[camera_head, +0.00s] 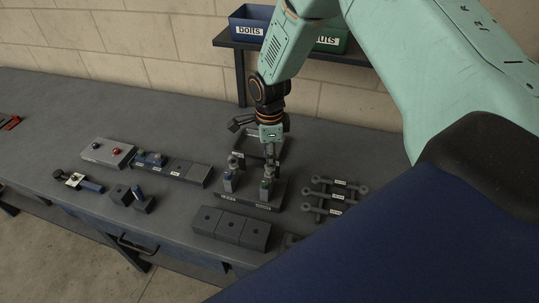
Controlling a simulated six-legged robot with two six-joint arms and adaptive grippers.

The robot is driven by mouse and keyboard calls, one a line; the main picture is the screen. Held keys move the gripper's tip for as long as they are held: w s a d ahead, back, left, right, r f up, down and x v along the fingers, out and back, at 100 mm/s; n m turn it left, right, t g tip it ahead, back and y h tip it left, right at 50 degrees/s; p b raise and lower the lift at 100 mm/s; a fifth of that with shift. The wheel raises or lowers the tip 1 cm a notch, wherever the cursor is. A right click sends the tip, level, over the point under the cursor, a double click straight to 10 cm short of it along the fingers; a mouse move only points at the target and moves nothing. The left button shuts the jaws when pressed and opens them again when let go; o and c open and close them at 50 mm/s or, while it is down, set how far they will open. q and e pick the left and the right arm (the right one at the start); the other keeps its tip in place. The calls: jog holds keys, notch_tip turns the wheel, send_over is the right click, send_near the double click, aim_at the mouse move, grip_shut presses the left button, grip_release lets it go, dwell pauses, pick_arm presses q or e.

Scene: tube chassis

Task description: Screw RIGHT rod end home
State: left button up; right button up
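A dark fixture (247,201) with small white labels lies on the bench near the middle. A post with a blue mark (228,182) stands at its left, and one with a green mark (265,188) at its right. Small grey metal parts sit on top of both posts, too small to make out fully. My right gripper (269,163) points down directly over the green-marked post, at the part on its top. Its fingers are small and dark, so I cannot tell whether they grip that part. My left gripper is not in view.
Several dark rods with ringed ends (337,196) lie right of the fixture. Dark blocks (230,228) are in front. A blue bolts bin (251,25) stands on a shelf behind. The far left bench is mostly clear.

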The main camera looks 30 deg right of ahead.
jog(key=n, duration=0.6)
jog(key=shift+n, duration=0.3)
jog(key=n, duration=0.6)
jog(key=shift+n, duration=0.3)
jog(key=n, duration=0.5)
jog(key=shift+n, duration=0.3)
jog(key=n, duration=0.3)
jog(key=shift+b, duration=0.3)
jog(key=n, duration=0.4)
jog(key=shift+f+b, duration=1.1)
jog(key=shift+f, duration=0.45)
